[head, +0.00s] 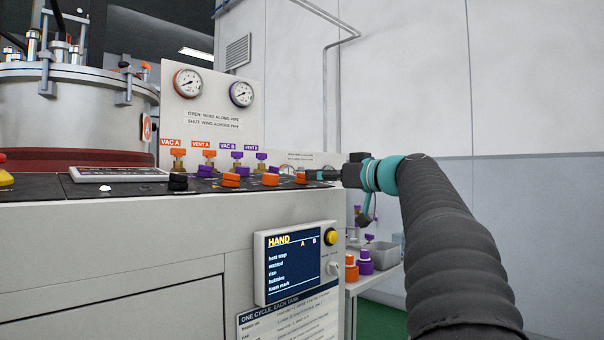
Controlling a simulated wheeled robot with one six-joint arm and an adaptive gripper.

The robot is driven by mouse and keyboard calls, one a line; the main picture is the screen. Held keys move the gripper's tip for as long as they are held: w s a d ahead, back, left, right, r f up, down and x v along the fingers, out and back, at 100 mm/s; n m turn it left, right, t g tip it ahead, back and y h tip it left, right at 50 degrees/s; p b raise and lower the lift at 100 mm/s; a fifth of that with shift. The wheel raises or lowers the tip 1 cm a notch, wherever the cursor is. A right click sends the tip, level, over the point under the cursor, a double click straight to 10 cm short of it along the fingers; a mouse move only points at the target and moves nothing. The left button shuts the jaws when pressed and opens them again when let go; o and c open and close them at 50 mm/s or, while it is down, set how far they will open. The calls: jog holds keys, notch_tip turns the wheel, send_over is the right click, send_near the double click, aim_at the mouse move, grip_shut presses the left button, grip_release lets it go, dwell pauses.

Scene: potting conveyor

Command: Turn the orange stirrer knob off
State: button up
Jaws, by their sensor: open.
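Several knobs stand along the top front edge of the machine panel (130,187). One orange knob (301,178) is at the right end, another orange knob (231,180) is further left, and an orange knob with a purple lower part (271,179) is between them. Their labels do not show, so I cannot tell which is the stirrer knob. My gripper (312,175) comes in from the right, pointing left, with its fingertips at the right-end orange knob. It is open. Whether the fingers touch or straddle that knob is too small to tell.
Orange and purple valve handles stand behind the knobs, below two gauges (187,82). A black knob (178,182) is left of them. A lidded metal vessel (75,110) stands at the left. A display (290,262) reads HAND. A side table (375,277) with bottles is at lower right.

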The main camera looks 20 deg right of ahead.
aim_at(303, 175)
jog(key=p+x, duration=0.1)
jog(key=x, duration=0.6)
jog(key=shift+d, duration=0.1)
grip_shut()
